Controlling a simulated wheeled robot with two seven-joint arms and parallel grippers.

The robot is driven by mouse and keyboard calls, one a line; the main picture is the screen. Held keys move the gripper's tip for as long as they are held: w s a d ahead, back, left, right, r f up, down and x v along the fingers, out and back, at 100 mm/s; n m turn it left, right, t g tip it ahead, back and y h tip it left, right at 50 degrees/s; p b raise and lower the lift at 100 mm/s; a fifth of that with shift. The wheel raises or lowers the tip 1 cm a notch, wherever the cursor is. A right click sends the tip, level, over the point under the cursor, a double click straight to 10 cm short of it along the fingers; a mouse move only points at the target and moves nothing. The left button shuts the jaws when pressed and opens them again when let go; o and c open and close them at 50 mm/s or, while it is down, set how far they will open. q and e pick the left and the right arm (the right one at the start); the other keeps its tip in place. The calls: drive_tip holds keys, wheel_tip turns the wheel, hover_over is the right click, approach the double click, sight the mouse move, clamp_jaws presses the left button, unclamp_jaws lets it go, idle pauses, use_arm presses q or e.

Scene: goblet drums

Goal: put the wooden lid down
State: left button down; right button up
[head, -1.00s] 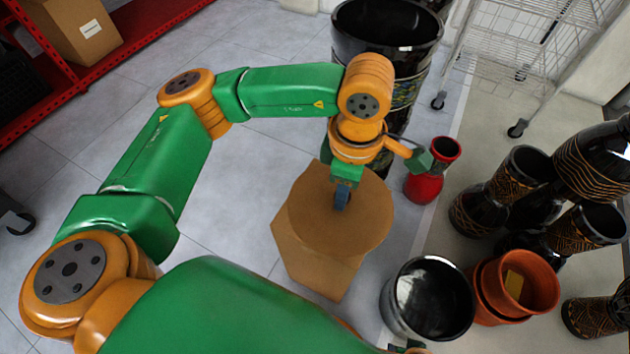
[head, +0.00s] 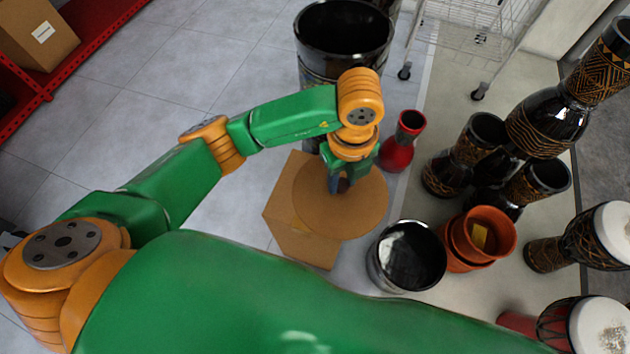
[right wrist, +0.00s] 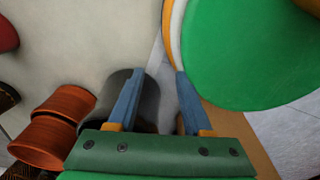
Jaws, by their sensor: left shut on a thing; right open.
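The wooden lid (head: 366,208) is a flat, round brown disc, seen in the head view over the top of a brown box (head: 301,243). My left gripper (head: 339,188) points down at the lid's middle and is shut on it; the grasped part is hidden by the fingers. I cannot tell whether the lid touches the box top or is just above it. My right gripper (right wrist: 160,72) shows in the right wrist view, open with nothing between its fingers. A dark pot lies below and behind its left finger.
A glossy black pot (head: 406,257) and stacked orange pots (head: 482,238) stand right of the box. A red vase (head: 402,142) and a tall black drum (head: 343,45) stand behind. Several goblet drums crowd the right. Floor left of the box is clear.

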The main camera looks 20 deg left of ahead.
sight(317, 172)
use_arm(q)
drive_tip(key=w+a+f, duration=0.1)
drive_tip(key=a+f, duration=0.2)
drive_tip(key=f, duration=0.1)
drive_tip(key=w+a+f+b, duration=0.1)
drive_tip(key=a+f, duration=0.1)
drive_tip(key=shift+w+a+f, duration=0.15)
drive_tip(key=shift+w+a, duration=0.2)
drive_tip(key=f, duration=0.2)
drive_tip(key=f+b, duration=0.1)
drive_tip(key=shift+w+a+f, duration=0.1)
drive_tip(key=shift+a, duration=0.2)
drive_tip(key=shift+f, duration=0.25)
use_arm(e)
drive_tip(key=shift+w+d+f, duration=0.3)
drive_tip(key=shift+f, duration=0.2)
drive_tip(key=shift+w+d+f, duration=0.25)
drive_tip(key=shift+w+f, duration=0.05)
drive_tip(key=shift+f, duration=0.2)
